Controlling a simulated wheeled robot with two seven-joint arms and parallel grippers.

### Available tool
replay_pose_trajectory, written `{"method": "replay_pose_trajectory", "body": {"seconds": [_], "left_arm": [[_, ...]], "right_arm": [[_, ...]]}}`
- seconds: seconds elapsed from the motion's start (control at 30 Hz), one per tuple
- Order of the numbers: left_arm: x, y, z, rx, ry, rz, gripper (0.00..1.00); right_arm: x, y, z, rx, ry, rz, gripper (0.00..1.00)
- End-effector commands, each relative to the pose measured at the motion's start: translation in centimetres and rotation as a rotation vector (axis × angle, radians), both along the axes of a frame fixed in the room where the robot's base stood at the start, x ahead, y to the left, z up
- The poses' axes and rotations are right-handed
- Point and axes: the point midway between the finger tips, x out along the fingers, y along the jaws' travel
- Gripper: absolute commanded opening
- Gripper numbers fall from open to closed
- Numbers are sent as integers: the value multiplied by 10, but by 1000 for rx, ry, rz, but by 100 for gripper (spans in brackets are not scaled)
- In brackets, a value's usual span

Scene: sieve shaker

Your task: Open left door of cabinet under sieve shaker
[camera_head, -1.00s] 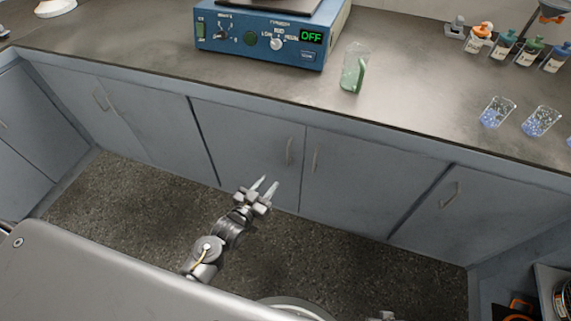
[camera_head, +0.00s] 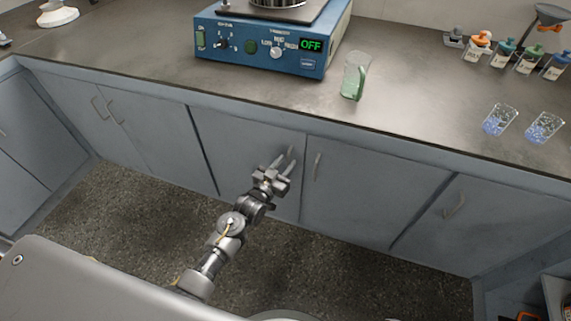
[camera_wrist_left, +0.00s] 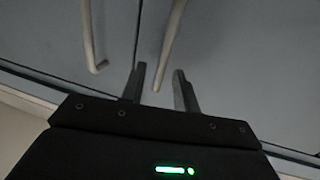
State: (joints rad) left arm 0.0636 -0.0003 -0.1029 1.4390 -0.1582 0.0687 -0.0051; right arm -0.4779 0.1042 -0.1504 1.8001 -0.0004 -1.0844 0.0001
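The left door (camera_head: 240,145) of the cabinet under the sieve shaker (camera_head: 270,40) is shut. Its light bar handle (camera_head: 291,153) is near the door's right edge, partly behind my gripper. My left gripper (camera_head: 284,161) is at this handle with its fingers apart. In the left wrist view the gripper (camera_wrist_left: 160,88) is open, and one handle (camera_wrist_left: 170,45) has its end between the fingertips, with no visible grip on it. The other handle (camera_wrist_left: 90,40) shows at the left, across the door seam. My right gripper is not in view.
The right door (camera_head: 365,195) of this cabinet, with its own handle (camera_head: 317,166), is shut. A beaker with green liquid (camera_head: 354,80) stands on the counter (camera_head: 420,85) above. The speckled floor (camera_head: 130,215) in front of the doors is clear.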

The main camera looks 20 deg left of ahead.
Motion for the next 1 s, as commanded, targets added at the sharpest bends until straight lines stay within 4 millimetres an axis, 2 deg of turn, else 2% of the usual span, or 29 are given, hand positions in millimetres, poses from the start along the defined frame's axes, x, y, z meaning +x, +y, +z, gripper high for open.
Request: {"method": "replay_pose_trajectory", "body": {"seconds": [0.37,0.6,1.0], "left_arm": [[6,-2,0,-1,0,0,31],[6,-2,0,0,0,0,1],[4,-1,0,1,0,-6,0]], "right_arm": [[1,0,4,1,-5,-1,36],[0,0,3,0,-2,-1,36],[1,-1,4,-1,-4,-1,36]]}}
